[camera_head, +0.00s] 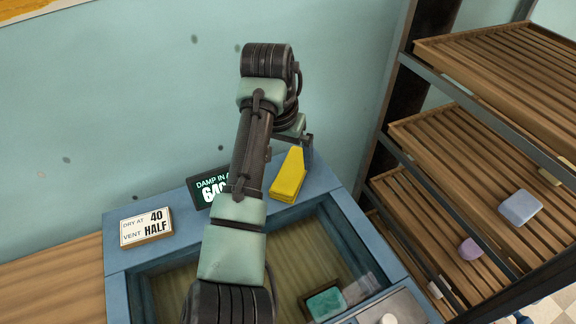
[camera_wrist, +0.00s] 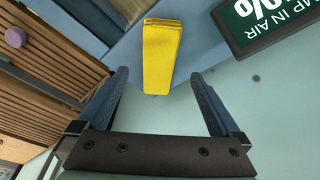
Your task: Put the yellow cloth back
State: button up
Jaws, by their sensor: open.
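The yellow cloth (camera_head: 289,176) is a folded block on the blue rim (camera_head: 322,177) of the glass-topped cabinet, at its back right corner. In the wrist view the cloth (camera_wrist: 161,58) lies ahead of and partly between the two blue fingers. My gripper (camera_wrist: 164,80) is open, with a gap on each side of the cloth's near end. In the head view my gripper (camera_head: 300,143) is right by the cloth, partly hidden behind my arm.
A dark display (camera_head: 208,187) and a white sign (camera_head: 146,228) stand on the rim, left of the cloth. Slatted wooden shelves (camera_head: 470,160) holding a blue soap (camera_head: 519,207) and a purple soap (camera_head: 469,249) stand at right. A wall (camera_head: 150,110) is close behind.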

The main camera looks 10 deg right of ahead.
jog(key=v, duration=0.5)
jog(key=w+d+r+n+t+h, duration=0.1)
jog(key=w+r+t+h, duration=0.1)
jog(key=r+t, duration=0.65)
jog(key=w+d+r+n+t+h, duration=0.15)
jog(key=r+t, duration=0.25)
jog(key=r, duration=0.9)
jog(key=s+a+r+n+t+y, duration=0.2)
jog(key=s+a+r+t, duration=0.4)
jog(key=s+r, duration=0.4)
jog(key=s+a+r+n+t+y, duration=0.2)
jog(key=s+a+r+t, duration=0.4)
jog(key=s+r, duration=0.4)
jog(key=shift+s+a+r+t+y, duration=0.25)
jog(key=shift+s+a+t+y, duration=0.1)
jog(key=shift+s+y, duration=0.2)
